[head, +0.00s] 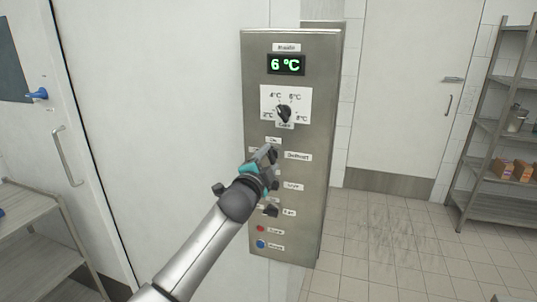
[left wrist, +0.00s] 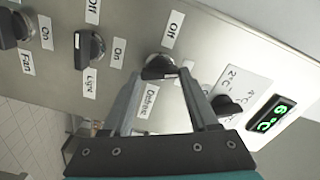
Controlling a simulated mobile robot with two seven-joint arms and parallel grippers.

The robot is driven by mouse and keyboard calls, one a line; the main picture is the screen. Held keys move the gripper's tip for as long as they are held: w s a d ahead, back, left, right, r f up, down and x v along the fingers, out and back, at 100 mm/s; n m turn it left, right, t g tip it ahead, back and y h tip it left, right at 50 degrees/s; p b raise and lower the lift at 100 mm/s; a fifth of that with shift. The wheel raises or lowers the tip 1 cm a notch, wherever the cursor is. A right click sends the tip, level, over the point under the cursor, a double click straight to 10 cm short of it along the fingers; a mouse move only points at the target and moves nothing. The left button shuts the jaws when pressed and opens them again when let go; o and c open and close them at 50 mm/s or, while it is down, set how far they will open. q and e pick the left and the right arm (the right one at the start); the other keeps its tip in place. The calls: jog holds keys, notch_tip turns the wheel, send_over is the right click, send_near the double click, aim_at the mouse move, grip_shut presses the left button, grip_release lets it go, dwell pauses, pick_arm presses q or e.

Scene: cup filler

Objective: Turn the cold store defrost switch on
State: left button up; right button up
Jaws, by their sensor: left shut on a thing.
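The defrost switch (left wrist: 158,63) is a dark rotary knob on the steel control panel (head: 318,190), beside its "Defrost" label (head: 298,156). My left gripper (head: 268,156) is at this switch and hides most of it in the head view. In the left wrist view the fingers of my left gripper (left wrist: 160,74) lie on either side of the knob, shut on it. An "Off" label (left wrist: 172,28) shows beside the knob. The knob's exact angle is hard to tell. My right gripper is not in view.
The light knob (left wrist: 90,50) and fan knob (left wrist: 14,28) sit close by on the panel. The temperature dial (head: 284,113) and a green 6 °C display (head: 286,65) are above. A metal shelf (head: 495,130) stands at right, a cart (head: 35,240) at left.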

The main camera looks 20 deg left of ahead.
pick_arm(q)
jog(key=shift+m+p, duration=0.75)
jog(key=shift+m, duration=1.55)
jog(key=shift+f, duration=0.1)
jog(key=o, duration=1.4)
jog(key=shift+s, duration=0.1)
jog(key=s, duration=1)
jog(key=s+b, duration=0.1)
jog(key=s, duration=0.4)
jog(key=shift+a, duration=0.25)
